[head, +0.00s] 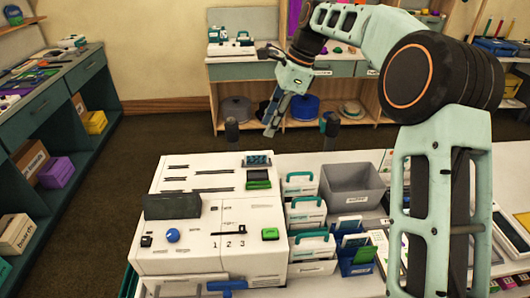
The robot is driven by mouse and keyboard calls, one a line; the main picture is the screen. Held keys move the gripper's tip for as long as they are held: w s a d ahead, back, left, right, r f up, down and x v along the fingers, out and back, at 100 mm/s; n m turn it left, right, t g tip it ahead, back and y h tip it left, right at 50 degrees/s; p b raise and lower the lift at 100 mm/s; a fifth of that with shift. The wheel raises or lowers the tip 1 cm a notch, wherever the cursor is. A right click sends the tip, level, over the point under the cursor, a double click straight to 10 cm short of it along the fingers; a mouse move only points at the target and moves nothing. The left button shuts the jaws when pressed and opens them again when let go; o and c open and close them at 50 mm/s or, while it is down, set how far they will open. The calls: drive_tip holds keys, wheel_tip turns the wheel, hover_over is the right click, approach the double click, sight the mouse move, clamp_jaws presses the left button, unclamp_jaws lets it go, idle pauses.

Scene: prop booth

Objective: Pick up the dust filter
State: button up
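My gripper (271,122) hangs in the air above and behind the white console (190,236), pointing down. Its fingers are seen nearly side-on, so I cannot tell whether they are open or shut; no held object shows. No label I can read marks the dust filter. White cartridges with teal handles stand in a row just right of the console: a back one (300,184), a middle one (307,213) and a front one (313,245). I cannot tell whether one of them is the filter. My gripper is apart from them, higher and farther back.
A grey bin (327,199) stands right of the cartridges, with a blue holder of cards (356,268) in front. The console carries a blue knob (172,236) and a green button (270,234). Shelves (228,73) stand behind, a side counter (62,78) left; open floor lies between.

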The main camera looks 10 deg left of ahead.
hover_over(256, 153)
drive_tip(key=d, duration=0.2)
drive_tip(key=shift+m, duration=0.3)
drive_tip(key=f, duration=0.4)
drive_tip(key=shift+w+a+f, duration=0.15)
drive_tip(key=shift+w+a, duration=0.1)
drive_tip(key=shift+w, duration=0.1)
drive_tip(key=shift+d+p+x, duration=0.15)
drive_tip(key=shift+p+x, duration=0.1)
drive_tip(key=shift+x, duration=1.25)
drive_tip(key=shift+d+p+x, duration=0.2)
drive_tip(key=shift+x, duration=1.35)
drive_tip(key=shift+f, duration=0.1)
drive_tip(key=shift+c, duration=0.6)
clamp_jaws()
